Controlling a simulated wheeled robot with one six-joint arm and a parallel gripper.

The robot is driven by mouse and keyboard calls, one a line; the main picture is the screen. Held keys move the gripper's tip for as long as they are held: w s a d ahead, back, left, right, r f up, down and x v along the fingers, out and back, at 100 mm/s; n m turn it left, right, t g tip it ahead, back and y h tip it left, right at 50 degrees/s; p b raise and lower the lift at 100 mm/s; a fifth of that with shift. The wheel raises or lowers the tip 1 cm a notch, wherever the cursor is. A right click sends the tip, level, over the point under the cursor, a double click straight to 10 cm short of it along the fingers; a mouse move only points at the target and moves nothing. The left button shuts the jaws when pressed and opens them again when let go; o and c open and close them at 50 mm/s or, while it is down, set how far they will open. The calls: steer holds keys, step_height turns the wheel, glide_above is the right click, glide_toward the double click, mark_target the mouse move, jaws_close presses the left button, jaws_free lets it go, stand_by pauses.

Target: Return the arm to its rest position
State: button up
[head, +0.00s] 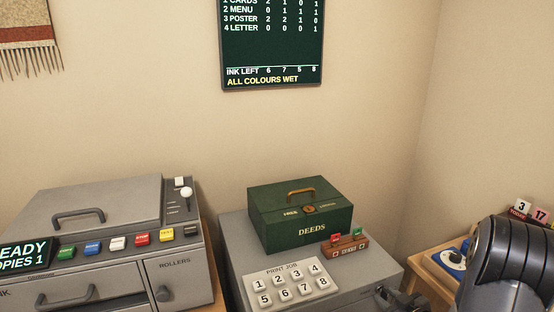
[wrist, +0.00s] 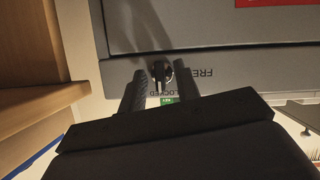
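My arm shows in the head view as a dark, rounded link at the lower right, reaching down past the grey cabinet (head: 235,250). A dark part at the bottom edge there may be my gripper, but it is mostly cut off. In the wrist view my gripper (wrist: 160,70) has its two fingers apart. They are on either side of a dark key or knob (wrist: 162,82) in a grey panel (wrist: 230,68), with visible gaps beside it. The panel carries upside-down lettering, partly hidden by the fingers. A small green tag (wrist: 167,101) shows between the fingers.
A green deeds box (head: 290,222), a small stamp rack (head: 345,249) and a numbered print-job pad (head: 290,280) are on the cabinet. A grey copying machine (head: 105,240) stands left. A wooden table (head: 432,268) is right, close to my arm. A wooden surface (wrist: 45,110) flanks the gripper.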

steer(key=n+h+b, duration=0.1)
steer(key=b, duration=0.2)
steer(key=n+t+b, duration=0.1)
steer(key=n+b, duration=0.1)
steer(key=b, duration=0.1)
steer(key=shift+a+f+h+b, duration=0.1)
steer(key=shift+f+h+b, duration=0.15)
steer(key=shift+h+b, duration=0.15)
steer(key=n+b, duration=0.1)
steer(key=b, duration=0.2)
steer(key=n+t+h+b, duration=0.1)
steer(key=n+b, duration=0.1)
steer(key=b, duration=0.1)
steer(key=shift+s+a+f+h, duration=0.1)
steer(key=shift+h, duration=0.2)
steer(key=n+t+b, duration=0.1)
steer(key=n+b, duration=0.2)
steer(key=shift+t+h, duration=0.3)
steer(key=shift+h, duration=0.1)
steer(key=n+t+b, duration=0.1)
steer(key=n, duration=0.2)
steer(key=shift+b, duration=0.4)
steer(key=shift+s, duration=0.85)
